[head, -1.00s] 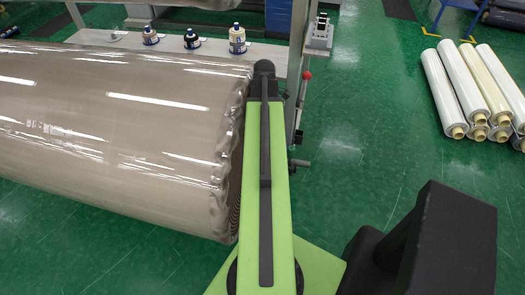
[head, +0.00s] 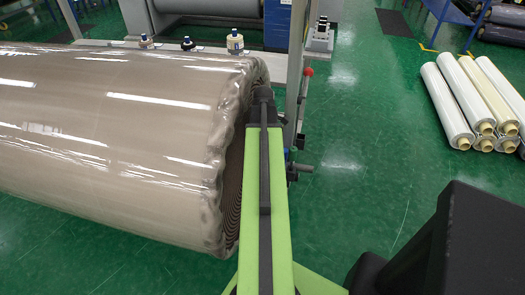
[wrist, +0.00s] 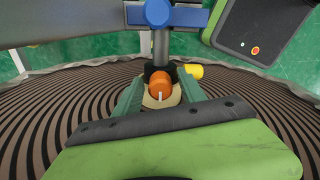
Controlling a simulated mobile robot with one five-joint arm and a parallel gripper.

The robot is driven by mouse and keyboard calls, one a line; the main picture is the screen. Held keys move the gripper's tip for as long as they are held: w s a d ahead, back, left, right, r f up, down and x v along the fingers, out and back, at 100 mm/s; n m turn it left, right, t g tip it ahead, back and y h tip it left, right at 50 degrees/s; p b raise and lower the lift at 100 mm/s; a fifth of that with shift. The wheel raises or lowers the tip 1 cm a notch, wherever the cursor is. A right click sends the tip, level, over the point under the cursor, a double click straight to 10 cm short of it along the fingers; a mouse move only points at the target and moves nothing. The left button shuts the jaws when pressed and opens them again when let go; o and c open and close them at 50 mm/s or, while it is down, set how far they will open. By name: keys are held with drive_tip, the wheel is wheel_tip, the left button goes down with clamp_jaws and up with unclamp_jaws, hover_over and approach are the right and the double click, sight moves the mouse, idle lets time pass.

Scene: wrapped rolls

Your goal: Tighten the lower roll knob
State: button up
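An orange knob (wrist: 160,86) with a white mark sits in front of the pale core at the centre of the brown roll end (wrist: 65,108) in the wrist view. My gripper (wrist: 160,90) has its two teal fingers apart, one on each side of the orange knob. I cannot tell whether either finger touches it. A blue knob (wrist: 157,12) is above, on the grey post. The large wrapped roll (head: 110,120) fills the left of the head view. My green arm hides the gripper and the orange knob there.
A yellow cylinder (wrist: 190,71) is just right of the orange knob. A dark crank (head: 301,168) juts from the stand beside my arm. Several bottles stand on the ledge behind the roll. White rolls (head: 470,95) lie stacked at the right; green floor (head: 370,140) between is clear.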

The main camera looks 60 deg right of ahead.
drive_tip(key=c, duration=0.9)
drive_tip(key=shift+a, duration=0.15)
clamp_jaws()
drive_tip(key=shift+m, duration=0.4)
drive_tip(key=m, duration=0.4)
drive_tip(key=shift+m, duration=2.3)
drive_tip(key=o, duration=1.1)
unclamp_jaws()
